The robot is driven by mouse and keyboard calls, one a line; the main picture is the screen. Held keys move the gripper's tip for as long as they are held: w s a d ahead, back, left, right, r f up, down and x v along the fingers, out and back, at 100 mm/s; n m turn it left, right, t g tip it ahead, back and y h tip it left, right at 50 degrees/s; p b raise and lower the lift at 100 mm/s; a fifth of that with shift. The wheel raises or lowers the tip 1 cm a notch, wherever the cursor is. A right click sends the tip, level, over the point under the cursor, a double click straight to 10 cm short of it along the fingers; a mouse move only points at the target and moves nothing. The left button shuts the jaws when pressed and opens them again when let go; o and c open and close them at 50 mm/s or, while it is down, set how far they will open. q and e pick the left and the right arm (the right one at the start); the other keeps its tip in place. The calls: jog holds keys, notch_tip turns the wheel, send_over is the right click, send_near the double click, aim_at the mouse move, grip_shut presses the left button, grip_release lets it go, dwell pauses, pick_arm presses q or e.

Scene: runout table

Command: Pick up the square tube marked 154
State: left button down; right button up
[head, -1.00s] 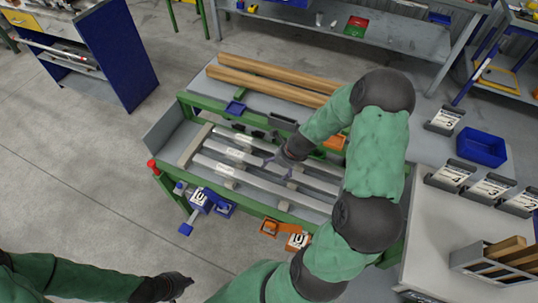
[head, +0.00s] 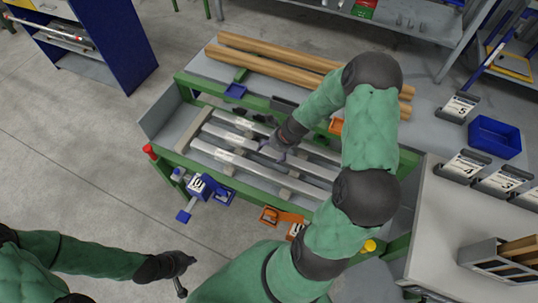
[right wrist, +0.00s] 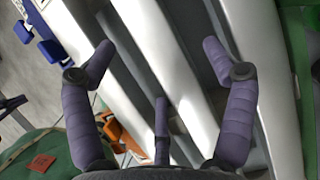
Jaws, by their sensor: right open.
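Several pale grey tubes lie side by side on the runout table (head: 185,118). The front tube (head: 262,171) and a tube behind it (head: 232,136) carry whitish labels, too small to read, so I cannot tell which is marked 154. My right gripper (head: 272,150) is low over the tubes near their middle. In the right wrist view its purple fingers (right wrist: 158,52) are spread, with pale tubes (right wrist: 188,62) running diagonally beneath and between them; nothing is visibly held. My left gripper (head: 178,272) is at the lower left, away from the table; its fingers are unclear.
Two wooden beams (head: 270,62) lie along the table's back. A blue bin (head: 495,137) and numbered cards (head: 462,164) are right. Grey floor (head: 90,190) is clear at left.

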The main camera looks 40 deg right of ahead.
aim_at(268, 153)
jog(key=b+x, duration=0.2)
jog(key=x, duration=0.2)
jog(key=shift+a, duration=0.2)
jog(key=shift+r, duration=0.1)
grip_shut()
jog(key=shift+r, duration=0.1)
